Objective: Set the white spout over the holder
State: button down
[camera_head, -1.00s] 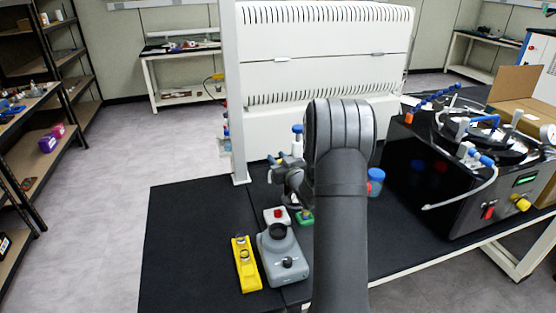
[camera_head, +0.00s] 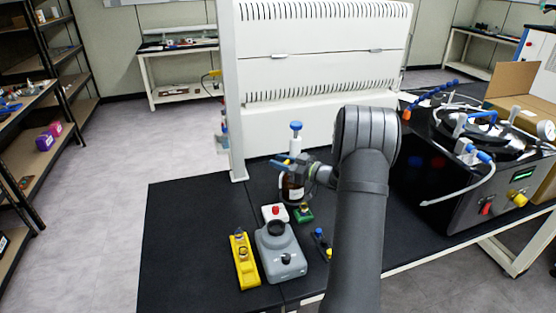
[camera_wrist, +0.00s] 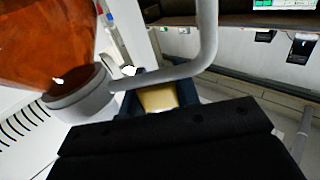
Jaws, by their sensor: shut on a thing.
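The amber bottle (camera_wrist: 45,40) also shows large and tilted at the upper left of the wrist view. A pale bent tube, apparently the white spout (camera_wrist: 204,50), runs from beside its collar across my jaws. My gripper (camera_wrist: 160,96) is shut on this tube. In the head view my gripper (camera_head: 282,170) is beside the bottle; the spout is too small to make out there. A small green block (camera_head: 304,213), possibly the holder, sits in front of the bottle.
A grey device (camera_head: 280,255), a yellow rack (camera_head: 244,262) and a white block with a red knob (camera_head: 275,213) stand near the bottle. A small dark rack (camera_head: 321,244) lies to their right. A black machine (camera_head: 450,185) stands at right. The table's left side is clear.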

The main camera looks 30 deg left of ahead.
jog(key=d+n+g, duration=0.1)
jog(key=g, duration=0.1)
jog(key=n+g, duration=0.2)
jog(key=d+n+g+h, duration=0.1)
jog(key=g, duration=0.1)
jog(key=shift+s+d+f+n+g, duration=0.1)
jog(key=shift+s+d+n+g, duration=0.1)
jog(key=shift+d+n+g, duration=0.15)
jog(key=shift+w+d+n+g+h, duration=0.1)
jog(key=shift+d+n+g+h, duration=0.35)
jog(key=shift+n+g+h, duration=0.55)
jog(key=shift+w+d+n+g+h, duration=0.1)
jog(key=shift+d+n+g+h, duration=0.45)
jog(key=shift+g, duration=0.8)
jog(key=shift+a, duration=0.1)
jog(key=c, duration=1.4)
grip_release()
jog(key=shift+o, duration=0.2)
jog(key=shift+s+a+y, duration=0.1)
jog(key=shift+y, duration=0.15)
